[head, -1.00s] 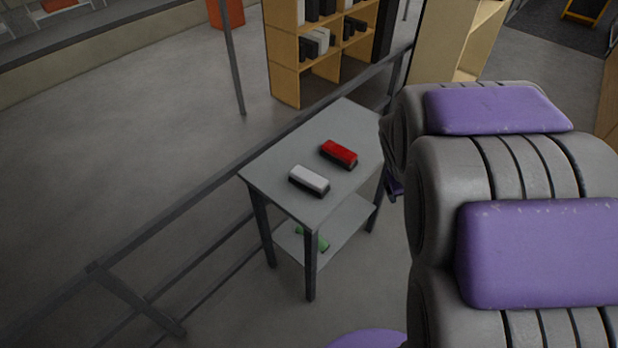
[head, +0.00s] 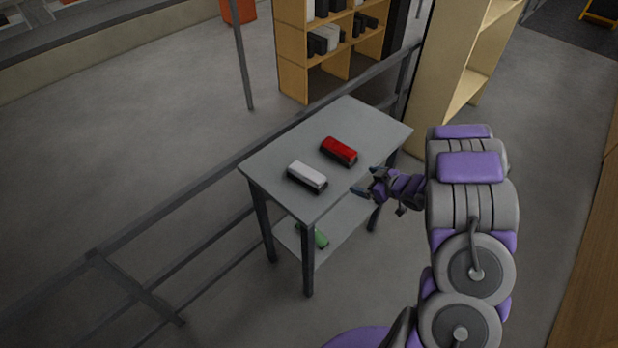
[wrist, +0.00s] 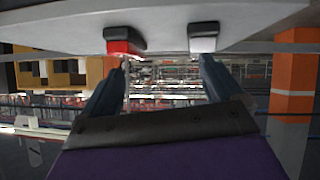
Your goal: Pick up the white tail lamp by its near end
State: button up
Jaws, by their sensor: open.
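The white tail lamp (head: 307,175), with a dark base, lies on the grey table top (head: 270,157) near its front corner. In the wrist view, which looks upside down, the white lamp (wrist: 203,40) is at upper right. A red lamp (head: 339,150) lies behind and right of it; it also shows in the wrist view (wrist: 122,46). My gripper (head: 364,192) is open and empty, just off the table's right edge. Its two fingers (wrist: 165,75) show apart in the wrist view. It is apart from both lamps.
A green object (head: 316,236) lies on the table's lower shelf (head: 340,222). A dark rail (head: 200,195) runs along the table's far left side. Wooden shelving (head: 292,60) and a tall beige cabinet (head: 440,80) stand behind.

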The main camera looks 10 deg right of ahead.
aim_at(324, 184)
jog(key=w+a+f+y, duration=0.1)
jog(key=a+f, duration=0.1)
jog(key=a, duration=0.2)
jog(key=w+a+f+y+b, duration=0.1)
jog(key=w+a+f, duration=0.1)
jog(key=a, duration=0.1)
jog(key=w+a+f+y+b, duration=0.1)
jog(key=w+a+f, duration=0.1)
jog(key=a, duration=0.2)
jog(key=shift+w+a+f+n+y, duration=0.15)
jog(key=shift+w+a+n+y, duration=0.05)
jog(key=shift+a+n+y, duration=0.15)
jog(key=shift+r+b+x, duration=0.15)
jog(key=shift+b+x, duration=0.15)
jog(key=shift+x, duration=1.2)
jog(key=shift+r+b+x, duration=0.2)
jog(key=shift+b+x, duration=0.1)
jog(key=shift+x, duration=1.2)
jog(key=shift+a, duration=0.15)
jog(key=shift+r, duration=0.1)
jog(key=shift+c, duration=0.4)
jog(key=c, duration=1.1)
jog(key=shift+w+r, duration=0.1)
jog(key=shift+c, duration=0.2)
